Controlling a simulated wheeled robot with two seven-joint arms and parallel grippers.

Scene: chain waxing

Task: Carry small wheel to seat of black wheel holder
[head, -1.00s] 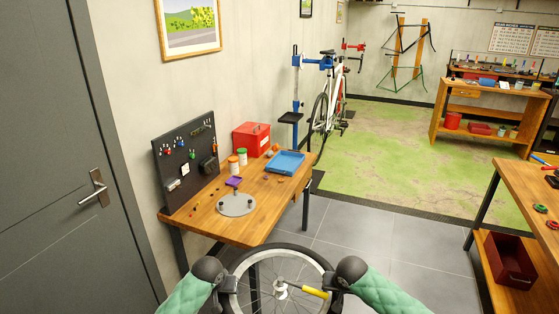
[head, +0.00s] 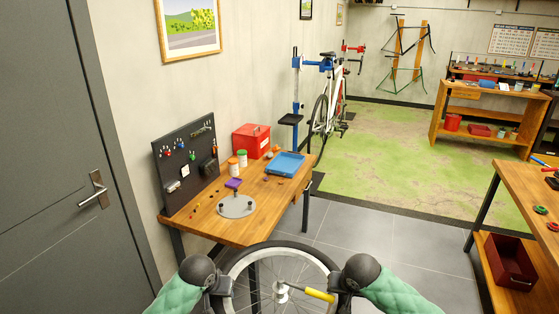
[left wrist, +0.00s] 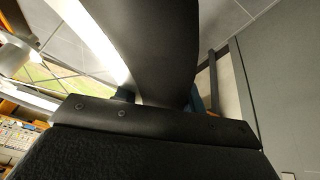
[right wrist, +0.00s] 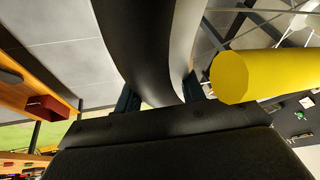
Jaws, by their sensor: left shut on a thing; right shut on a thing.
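The small wheel (head: 279,247) has a black tyre, a light rim and spokes, with a yellow-handled part at its hub. It is held upright in front of me, its lower part cut off in the head view. My left gripper (head: 224,283) is shut on its left side, and my right gripper (head: 337,281) is shut on its right side. The tyre fills the jaws in the left wrist view (left wrist: 155,45) and the right wrist view (right wrist: 140,40). I cannot make out a black wheel holder or its seat in any view.
A wooden table (head: 255,232) stands just beyond the wheel, with a grey round plate (head: 236,208), blue tray (head: 285,164), red box (head: 251,141) and black pegboard (head: 186,165). A grey door (head: 60,160) is at left. Another workbench (head: 525,190) is at right; tiled floor (head: 400,240) lies between.

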